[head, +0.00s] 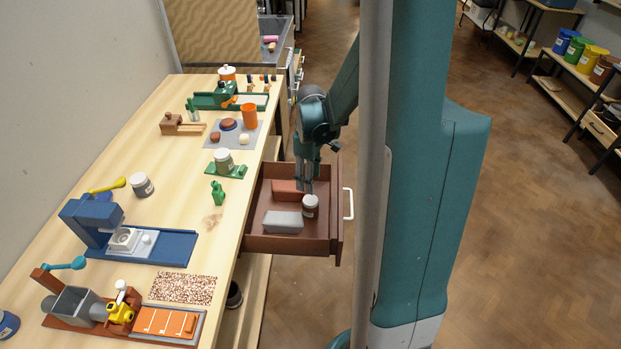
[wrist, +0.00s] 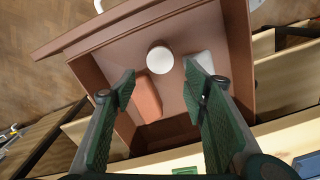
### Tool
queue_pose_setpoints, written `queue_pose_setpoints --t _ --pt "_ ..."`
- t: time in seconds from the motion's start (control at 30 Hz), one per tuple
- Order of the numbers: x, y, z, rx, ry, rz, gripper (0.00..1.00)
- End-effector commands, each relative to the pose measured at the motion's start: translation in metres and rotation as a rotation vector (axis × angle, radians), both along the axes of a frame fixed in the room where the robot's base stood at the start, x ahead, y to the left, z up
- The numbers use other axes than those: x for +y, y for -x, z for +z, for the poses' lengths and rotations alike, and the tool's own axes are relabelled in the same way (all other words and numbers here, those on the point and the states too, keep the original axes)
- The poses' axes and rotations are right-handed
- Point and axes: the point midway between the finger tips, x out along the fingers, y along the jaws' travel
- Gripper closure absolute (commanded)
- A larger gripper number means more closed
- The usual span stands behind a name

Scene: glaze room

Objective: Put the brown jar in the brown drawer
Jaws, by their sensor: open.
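The brown drawer (head: 337,226) is pulled out from the bench and open; it also fills much of the wrist view (wrist: 110,55). The brown jar (head: 310,207), small with a pale round lid, stands upright inside it. In the wrist view its white lid (wrist: 160,60) is seen from above, just beyond and between my fingertips. My gripper (head: 307,186) points down over the drawer. Its two green fingers (wrist: 160,80) are apart, with nothing between them. The jar looks free of the fingers.
A reddish-brown block (head: 286,190) and a light grey block (head: 283,222) also lie in the drawer, beside the jar. The white drawer handle (head: 348,204) is at the right. Other jars (head: 223,160) and tools crowd the bench (head: 190,200).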

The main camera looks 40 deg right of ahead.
Motion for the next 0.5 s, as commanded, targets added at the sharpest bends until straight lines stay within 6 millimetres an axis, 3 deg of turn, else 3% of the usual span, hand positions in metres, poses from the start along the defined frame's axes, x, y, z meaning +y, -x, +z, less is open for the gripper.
queue_pose_setpoints --t 0.27,0.5 --pt "0.002 0.0 0.002 -0.003 0.002 -0.002 0.56" --pt "0.019 -0.001 0.02 -0.029 0.015 -0.018 0.56"
